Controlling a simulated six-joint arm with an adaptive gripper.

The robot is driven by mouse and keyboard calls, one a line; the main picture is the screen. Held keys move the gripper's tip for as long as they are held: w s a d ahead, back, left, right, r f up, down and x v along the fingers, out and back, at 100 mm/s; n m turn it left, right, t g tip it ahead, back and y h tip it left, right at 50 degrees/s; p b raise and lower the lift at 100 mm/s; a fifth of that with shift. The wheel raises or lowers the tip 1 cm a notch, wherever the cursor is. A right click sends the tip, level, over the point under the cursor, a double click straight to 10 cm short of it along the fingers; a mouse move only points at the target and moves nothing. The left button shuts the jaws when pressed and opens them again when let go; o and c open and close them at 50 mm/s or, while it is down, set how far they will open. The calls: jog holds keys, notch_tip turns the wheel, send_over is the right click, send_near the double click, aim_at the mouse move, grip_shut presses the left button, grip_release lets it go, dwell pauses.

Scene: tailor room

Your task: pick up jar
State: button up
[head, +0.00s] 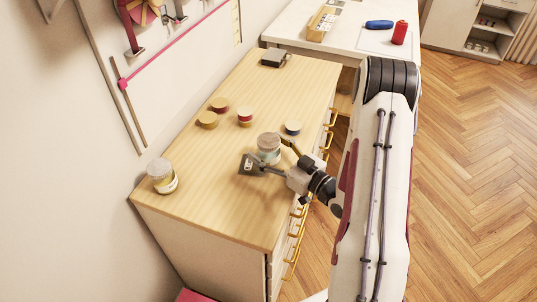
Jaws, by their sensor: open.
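A jar (269,143) with a greyish lid and a pale body stands upright on the wooden top of the dresser (220,222). My gripper (268,158) is open and low beside this jar, with one finger at its front left and the other behind its right side. I cannot tell whether either finger touches it. The lower part of the jar is partly hidden by the gripper. A second jar (162,175) with a similar lid and a yellowish band stands at the left end of the dresser, well apart from my gripper.
A dark grey box (275,58) lies farther back. The dresser's front left is clear.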

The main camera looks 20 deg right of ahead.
jog(key=c, duration=1.4)
jog(key=shift+r, duration=0.2)
jog(key=shift+c, duration=0.2)
jog(key=shift+r, duration=4.8)
